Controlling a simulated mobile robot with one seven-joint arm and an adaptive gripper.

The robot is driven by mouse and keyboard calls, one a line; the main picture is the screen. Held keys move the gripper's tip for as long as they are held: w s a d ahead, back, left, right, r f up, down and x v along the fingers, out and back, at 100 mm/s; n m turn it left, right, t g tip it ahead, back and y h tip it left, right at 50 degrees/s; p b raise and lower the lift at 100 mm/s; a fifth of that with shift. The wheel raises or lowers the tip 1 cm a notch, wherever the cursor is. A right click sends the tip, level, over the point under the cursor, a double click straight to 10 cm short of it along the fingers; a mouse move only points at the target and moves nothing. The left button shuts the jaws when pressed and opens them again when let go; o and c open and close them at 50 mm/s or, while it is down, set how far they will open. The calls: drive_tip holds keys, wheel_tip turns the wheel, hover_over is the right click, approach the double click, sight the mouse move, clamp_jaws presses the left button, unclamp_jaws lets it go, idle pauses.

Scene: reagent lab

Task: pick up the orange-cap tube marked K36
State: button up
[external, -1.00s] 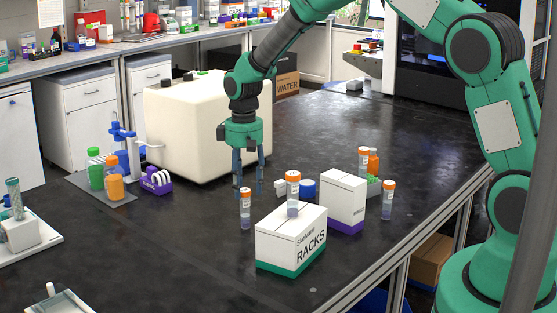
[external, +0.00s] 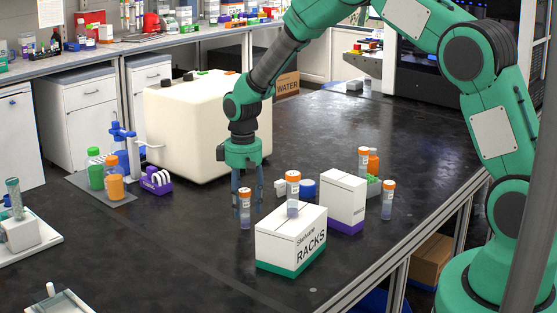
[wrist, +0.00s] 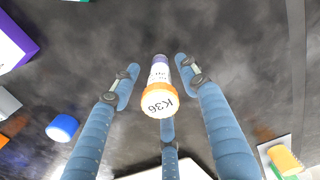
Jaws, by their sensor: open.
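The orange-cap tube marked K36 (wrist: 160,100) stands upright on the dark bench, its cap facing the wrist camera with the mark readable. In the external view it is the tube (external: 246,210) left of the white RACKS box. My gripper (wrist: 157,68) is open, pointing down, with blue fingers on the left and right of the tube and a third finger below it in the picture. Gaps show between the fingers and the tube. In the external view my gripper (external: 247,202) is low, at the tube's height, with its fingers partly behind it.
The RACKS box (external: 290,240) stands close on the right, with another orange-cap tube (external: 293,193) above its top edge.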

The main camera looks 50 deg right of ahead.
sight(245, 213)
drive_tip(key=shift+f, duration=1.5)
drive_tip(key=c, duration=0.9)
